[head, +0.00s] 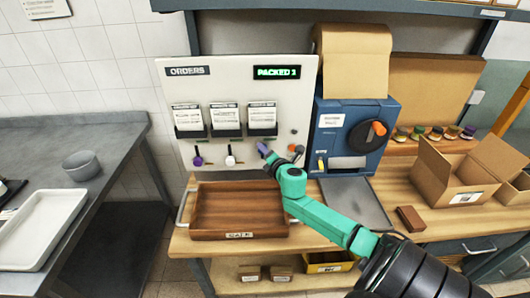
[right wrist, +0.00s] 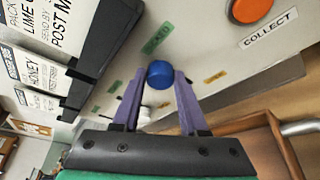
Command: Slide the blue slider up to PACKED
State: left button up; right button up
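The white order board (head: 300,80) carries a row of slider knobs below three paper slips. A purple knob (head: 198,161) and a white knob (head: 230,160) are left of my right gripper (head: 266,154). The blue slider (right wrist: 160,74) shows as a round knob in the right wrist view. My right gripper's purple fingers (right wrist: 160,80) flank it closely and appear shut on it. A green label (right wrist: 157,38) is beyond the knob and a yellow label (right wrist: 214,77) is to its right. In the head view, my gripper largely hides the blue slider. My left gripper is not in view.
A wooden tray (head: 238,233) stands on the bench below the board. A blue machine (head: 350,135) with an orange knob is right of my gripper. An orange button (right wrist: 250,8) marked COLLECT is near the board's edge. An open cardboard box (head: 455,180) is farther right.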

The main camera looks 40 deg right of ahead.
jog(key=o, duration=0.4)
jog(key=shift+r, duration=0.3)
jog(key=shift+f, duration=0.1)
jog(key=v, duration=1.4)
jog(key=shift+s+a, duration=0.1)
jog(key=shift+s, duration=0.2)
